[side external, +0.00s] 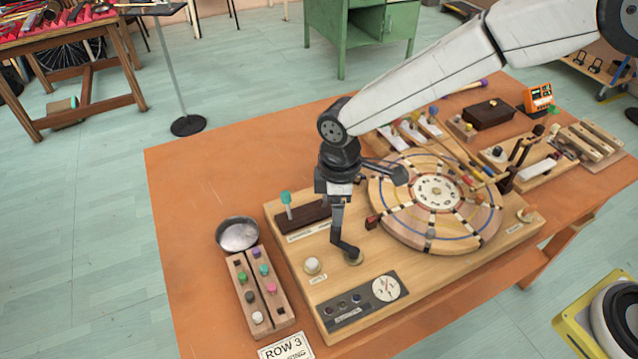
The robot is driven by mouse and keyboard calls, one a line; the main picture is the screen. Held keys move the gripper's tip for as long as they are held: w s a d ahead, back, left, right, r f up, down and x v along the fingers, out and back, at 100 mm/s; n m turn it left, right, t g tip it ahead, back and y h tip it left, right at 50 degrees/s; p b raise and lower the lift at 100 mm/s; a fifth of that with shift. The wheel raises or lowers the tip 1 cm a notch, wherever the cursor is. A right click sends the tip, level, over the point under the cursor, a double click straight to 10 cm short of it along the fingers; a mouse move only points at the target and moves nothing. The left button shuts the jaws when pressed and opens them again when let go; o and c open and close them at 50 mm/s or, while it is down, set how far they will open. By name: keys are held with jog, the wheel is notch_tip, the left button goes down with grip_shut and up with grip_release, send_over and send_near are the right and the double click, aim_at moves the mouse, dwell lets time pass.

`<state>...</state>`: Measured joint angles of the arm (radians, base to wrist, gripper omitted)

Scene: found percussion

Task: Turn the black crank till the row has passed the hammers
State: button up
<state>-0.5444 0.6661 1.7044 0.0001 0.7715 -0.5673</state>
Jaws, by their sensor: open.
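The black crank (346,246) sits on a round brass-coloured base on the wooden board, left of the big disc. My gripper (339,212) points down just above the crank's outer end and is open. Its fingers overlap the crank's upright part in this view, so I cannot tell whether they touch it. The round segmented wooden disc (403,226) has rows of small pegs running outward from a pale numbered hub (437,191). Several thin hammers (459,153) reach over the disc's far right side. Which row lies under them is unclear.
A white knob (312,265), a dial panel (386,288) and a teal-topped lever (286,203) share the board. A peg block (237,283), a metal bowl (238,235) and a "ROW 3" card (285,349) stand left. The table's left end (190,190) is clear.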

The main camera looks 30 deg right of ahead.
aim_at(336, 230)
dwell(0.7)
jog(key=m, duration=1.3)
jog(key=shift+f+m, duration=0.1)
jog(key=shift+m, duration=0.2)
jog(key=shift+f, duration=0.1)
jog(key=shift+f, duration=3.8)
grip_shut()
